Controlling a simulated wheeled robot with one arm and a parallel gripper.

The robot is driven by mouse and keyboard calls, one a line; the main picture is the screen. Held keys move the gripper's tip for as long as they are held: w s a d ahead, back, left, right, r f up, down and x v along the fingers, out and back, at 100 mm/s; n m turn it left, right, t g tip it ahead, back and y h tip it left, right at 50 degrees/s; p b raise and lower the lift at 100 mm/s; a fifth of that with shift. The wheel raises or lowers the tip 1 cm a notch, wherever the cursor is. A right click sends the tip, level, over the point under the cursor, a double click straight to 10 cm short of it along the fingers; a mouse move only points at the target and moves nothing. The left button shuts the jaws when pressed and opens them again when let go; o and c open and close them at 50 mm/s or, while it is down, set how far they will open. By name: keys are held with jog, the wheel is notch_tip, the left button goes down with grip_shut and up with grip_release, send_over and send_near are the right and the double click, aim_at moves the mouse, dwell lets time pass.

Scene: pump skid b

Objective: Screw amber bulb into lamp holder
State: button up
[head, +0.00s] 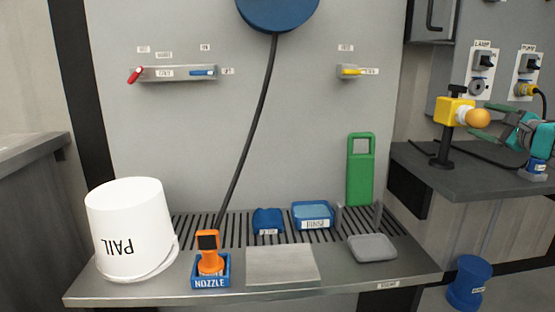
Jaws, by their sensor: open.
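The amber bulb (479,118) is a round orange globe at the right side of the head view. It sits at the right side of the yellow lamp holder (453,110), with a pale collar between them. The holder stands on a black post on the grey side bench. My gripper (493,121) reaches in from the right edge, with its fingertips close to the bulb's right side. It is open; whether a finger touches the bulb is not clear. How deep the bulb's base sits in the holder is hidden.
The side bench (436,180) carries a small blue holder (537,167) below my gripper. A panel behind has LAMP (483,62) and PUMP (529,65) switches.

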jog(key=c, duration=0.5)
jog(key=shift+w, duration=0.1)
jog(key=shift+c, duration=0.2)
dwell(0.5)
jog(key=shift+m+p, duration=1.2)
jog(key=shift+p, duration=0.95)
jog(key=m, duration=0.3)
jog(key=shift+m, duration=0.3)
jog(key=shift+f, duration=0.1)
jog(key=o, duration=0.9)
jog(key=shift+c, duration=0.2)
